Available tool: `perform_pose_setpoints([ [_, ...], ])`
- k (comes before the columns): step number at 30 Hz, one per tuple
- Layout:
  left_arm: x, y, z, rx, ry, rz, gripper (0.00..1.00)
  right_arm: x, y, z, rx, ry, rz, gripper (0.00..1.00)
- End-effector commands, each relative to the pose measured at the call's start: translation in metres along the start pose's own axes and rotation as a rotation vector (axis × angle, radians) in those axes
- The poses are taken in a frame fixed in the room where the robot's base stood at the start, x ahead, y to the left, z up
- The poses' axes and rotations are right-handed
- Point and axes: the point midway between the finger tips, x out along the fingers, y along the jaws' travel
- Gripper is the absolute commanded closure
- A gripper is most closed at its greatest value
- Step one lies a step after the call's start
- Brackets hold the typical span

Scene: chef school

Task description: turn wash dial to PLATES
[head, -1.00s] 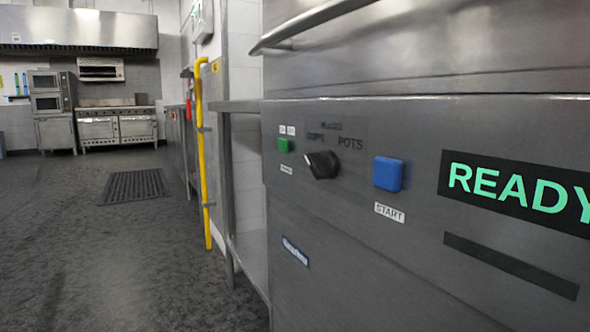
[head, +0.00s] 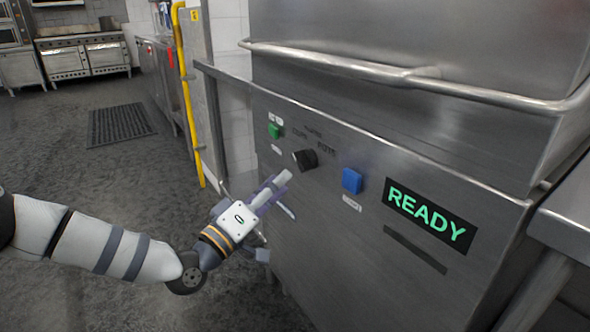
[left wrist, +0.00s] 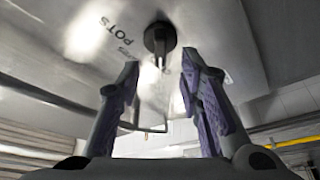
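The wash dial (head: 305,159), a black knob, sits on the steel front of the machine below small dark labels. POTS is legible at its upper right; the other labels are faint or blurred. I cannot tell which label the dial points to. My left gripper (head: 285,194) is below and slightly left of the dial, apart from it. In the left wrist view the dial (left wrist: 160,38) shows ahead, between and beyond the two spread fingers (left wrist: 160,66), with nothing held. My right gripper is out of view.
A green button (head: 274,130) is left of the dial and a blue START button (head: 352,181) right of it. A READY display (head: 428,215) is further right. A long handle bar (head: 400,76) crosses above the panel. Open floor lies to the left.

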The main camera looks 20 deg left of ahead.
Motion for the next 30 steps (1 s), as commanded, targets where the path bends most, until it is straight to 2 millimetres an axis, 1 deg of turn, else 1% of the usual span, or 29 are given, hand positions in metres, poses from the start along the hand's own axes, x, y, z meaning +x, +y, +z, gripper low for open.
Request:
perform_pose_setpoints([
  [1, 0.012, 0.0, 0.001, 0.001, -0.001, 0.002, 0.67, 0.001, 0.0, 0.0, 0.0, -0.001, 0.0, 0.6],
  [3, 0.029, -0.001, 0.001, 0.002, -0.001, 0.0, 0.67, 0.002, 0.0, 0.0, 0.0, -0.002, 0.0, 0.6],
  [7, 0.05, -0.001, 0.001, 0.001, -0.001, 0.0, 0.67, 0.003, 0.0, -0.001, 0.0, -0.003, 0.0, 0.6],
  [9, 0.057, -0.001, 0.002, 0.0, -0.003, -0.002, 0.67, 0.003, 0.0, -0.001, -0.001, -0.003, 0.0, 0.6],
  [12, 0.062, -0.001, 0.001, 0.0, -0.001, -0.002, 0.67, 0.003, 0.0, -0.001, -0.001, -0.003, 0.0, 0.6],
  [18, 0.062, -0.001, 0.001, 0.0, -0.002, -0.003, 0.67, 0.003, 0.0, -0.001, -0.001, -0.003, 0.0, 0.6],
  [19, 0.062, -0.001, 0.001, 0.0, -0.002, -0.003, 0.71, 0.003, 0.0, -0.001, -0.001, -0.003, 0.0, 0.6],
  [20, 0.062, -0.001, 0.001, 0.0, -0.002, -0.003, 0.78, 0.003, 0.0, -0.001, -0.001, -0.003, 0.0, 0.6],
  [21, 0.062, -0.001, 0.001, 0.0, -0.002, -0.003, 0.87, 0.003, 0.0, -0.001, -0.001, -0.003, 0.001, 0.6],
  [23, 0.062, -0.001, 0.001, 0.0, -0.002, -0.003, 1.0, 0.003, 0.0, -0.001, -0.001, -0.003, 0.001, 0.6],
  [30, 0.062, -0.001, 0.001, 0.003, -0.002, -0.001, 1.0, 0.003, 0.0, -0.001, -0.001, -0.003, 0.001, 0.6],
])
